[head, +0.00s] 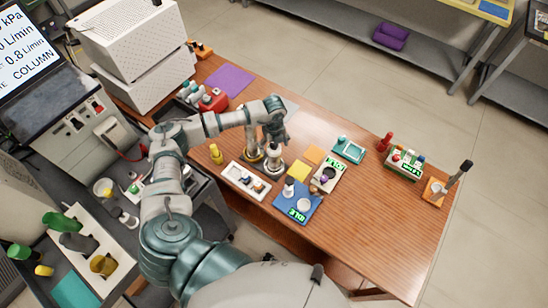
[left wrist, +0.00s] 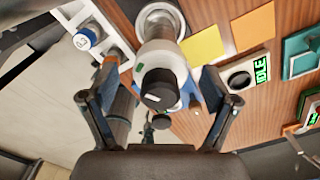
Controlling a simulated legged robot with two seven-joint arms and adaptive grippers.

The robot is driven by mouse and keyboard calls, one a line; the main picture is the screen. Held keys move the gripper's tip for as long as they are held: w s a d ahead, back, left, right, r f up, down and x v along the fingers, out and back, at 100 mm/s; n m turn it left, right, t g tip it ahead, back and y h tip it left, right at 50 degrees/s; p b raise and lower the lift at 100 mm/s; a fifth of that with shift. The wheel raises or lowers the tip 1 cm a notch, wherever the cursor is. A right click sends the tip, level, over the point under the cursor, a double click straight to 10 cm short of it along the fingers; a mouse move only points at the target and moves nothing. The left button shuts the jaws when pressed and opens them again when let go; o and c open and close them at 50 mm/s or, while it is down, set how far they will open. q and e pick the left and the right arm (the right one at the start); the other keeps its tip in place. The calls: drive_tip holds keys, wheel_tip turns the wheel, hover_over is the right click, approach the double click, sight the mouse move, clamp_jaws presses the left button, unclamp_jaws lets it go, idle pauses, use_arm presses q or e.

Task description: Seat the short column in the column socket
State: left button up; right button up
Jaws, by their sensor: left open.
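A short pale column (left wrist: 158,52) with a black cap and a small green mark stands between the fingers of my left gripper (left wrist: 160,72) in the left wrist view. The fingers are apart, one on each side, with gaps to the column. In the head view the left gripper (head: 276,120) is above two upright columns, a front one (head: 273,166) and one behind it (head: 253,150), each at a round metal base. The column's far end meets a round metal ring (left wrist: 160,14) in the wrist view. I cannot tell which ring is the column socket. My right gripper is not in view.
A white tray (head: 232,171) with small parts lies left of the columns. A blue IDLE station (head: 311,212), yellow pad (head: 298,170), orange pad (head: 315,154) and teal tray (head: 349,150) lie close right. The table's front right is clear.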

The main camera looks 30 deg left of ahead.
use_arm(q)
drive_tip(key=shift+f, duration=0.65)
drive_tip(key=c, duration=1.6)
drive_tip(key=shift+r, duration=0.1)
clamp_jaws()
drive_tip(key=shift+r, duration=0.1)
